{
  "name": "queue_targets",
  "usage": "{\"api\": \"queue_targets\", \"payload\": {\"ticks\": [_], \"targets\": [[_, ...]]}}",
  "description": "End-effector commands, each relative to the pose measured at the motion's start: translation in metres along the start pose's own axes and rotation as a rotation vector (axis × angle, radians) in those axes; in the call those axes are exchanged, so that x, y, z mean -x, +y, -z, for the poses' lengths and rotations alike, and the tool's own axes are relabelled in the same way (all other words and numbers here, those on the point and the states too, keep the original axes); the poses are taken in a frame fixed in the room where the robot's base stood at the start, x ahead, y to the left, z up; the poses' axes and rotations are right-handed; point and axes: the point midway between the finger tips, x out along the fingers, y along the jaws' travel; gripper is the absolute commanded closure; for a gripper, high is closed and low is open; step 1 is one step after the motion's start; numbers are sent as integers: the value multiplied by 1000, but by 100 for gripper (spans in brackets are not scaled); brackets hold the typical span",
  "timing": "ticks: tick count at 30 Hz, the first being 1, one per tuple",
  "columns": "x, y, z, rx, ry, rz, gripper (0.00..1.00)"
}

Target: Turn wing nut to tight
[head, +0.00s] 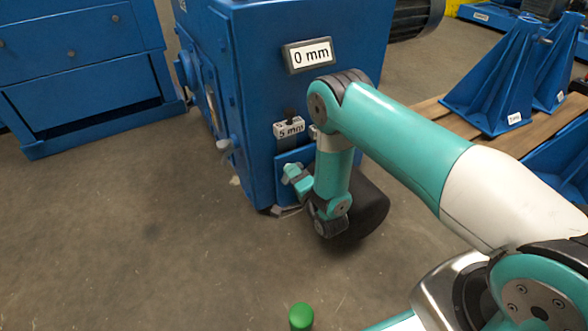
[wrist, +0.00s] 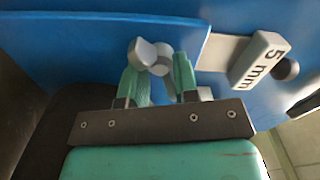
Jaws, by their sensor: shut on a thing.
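The grey wing nut (wrist: 150,56) shows in the wrist view in front of a blue panel. My gripper (wrist: 160,68) has its two green fingers on either side of the nut's lower part, shut on it. One rounded wing stands out above the left fingertip. In the head view my gripper (head: 297,176) is at the low front of the blue machine (head: 255,85), and I cannot make out the wing nut there. A block marked "5 mm" (wrist: 258,61) sits on a grey bar right of the nut; this block (head: 288,128) also shows in the head view.
A plate marked "0 mm" (head: 309,55) is higher on the machine. A blue cabinet (head: 80,60) stands at the left. Blue stands (head: 495,80) rest on a wooden pallet at the right. A green knob (head: 301,316) is at the bottom. The floor at left is clear.

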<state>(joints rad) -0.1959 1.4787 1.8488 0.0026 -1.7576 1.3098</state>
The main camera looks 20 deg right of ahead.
Motion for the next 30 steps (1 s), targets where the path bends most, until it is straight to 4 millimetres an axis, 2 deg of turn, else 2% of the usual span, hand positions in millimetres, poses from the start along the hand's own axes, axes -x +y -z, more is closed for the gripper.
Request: {"api": "queue_targets", "payload": {"ticks": [18, 30], "targets": [[2, -1, 0, -545, 0, -6, 96], [2, 1, 0, -727, 1, -6, 93]]}}
